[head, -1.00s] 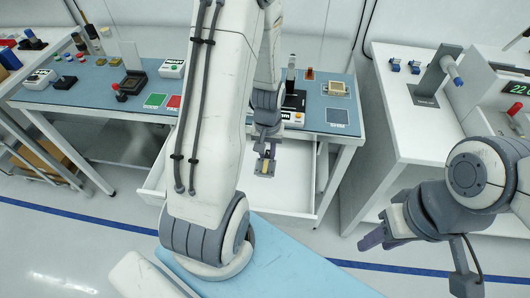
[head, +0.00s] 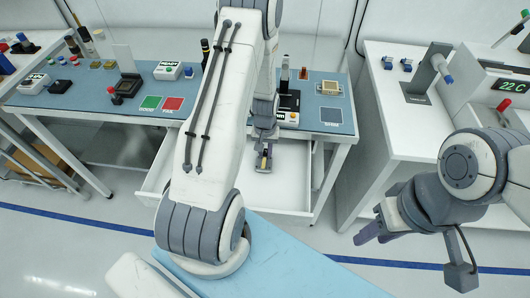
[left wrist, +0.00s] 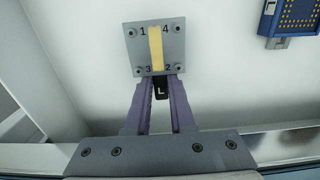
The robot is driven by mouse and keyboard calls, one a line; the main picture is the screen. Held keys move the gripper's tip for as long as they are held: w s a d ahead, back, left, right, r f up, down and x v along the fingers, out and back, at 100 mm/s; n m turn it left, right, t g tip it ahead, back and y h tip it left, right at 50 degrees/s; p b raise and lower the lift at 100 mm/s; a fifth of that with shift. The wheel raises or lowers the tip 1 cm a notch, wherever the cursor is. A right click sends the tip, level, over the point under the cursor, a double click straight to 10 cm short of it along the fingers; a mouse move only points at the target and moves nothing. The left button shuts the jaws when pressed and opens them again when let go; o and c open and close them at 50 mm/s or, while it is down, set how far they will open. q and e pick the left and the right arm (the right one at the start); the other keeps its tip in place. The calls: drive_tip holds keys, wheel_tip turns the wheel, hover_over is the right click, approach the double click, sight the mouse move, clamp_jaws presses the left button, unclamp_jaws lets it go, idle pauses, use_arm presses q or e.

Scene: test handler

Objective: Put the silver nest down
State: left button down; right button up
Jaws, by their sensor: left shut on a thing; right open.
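The silver nest (left wrist: 157,47) is a small square grey plate with a yellow strip down its middle, corner screws and the numbers 1 to 4. My left gripper (left wrist: 160,84) is shut on its dark tab at the near edge. In the head view the nest (head: 263,163) and my left gripper (head: 265,146) are small, over the open white drawer (head: 226,194) below the blue-topped bench. I cannot tell whether the nest touches the drawer floor. My right gripper (head: 371,231) is open and empty, away to the right.
A blue plate with gold dots (left wrist: 291,18) lies right of the nest in the left wrist view. The bench top (head: 215,107) holds green and red pads and devices. A white side table (head: 381,120) stands right.

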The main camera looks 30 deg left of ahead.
use_arm(q)
drive_tip(key=shift+f, duration=0.1)
drive_tip(key=c, duration=1.2)
unclamp_jaws()
drive_tip(key=shift+f, duration=0.1)
drive_tip(key=o, duration=0.4)
drive_tip(key=shift+o, duration=0.2)
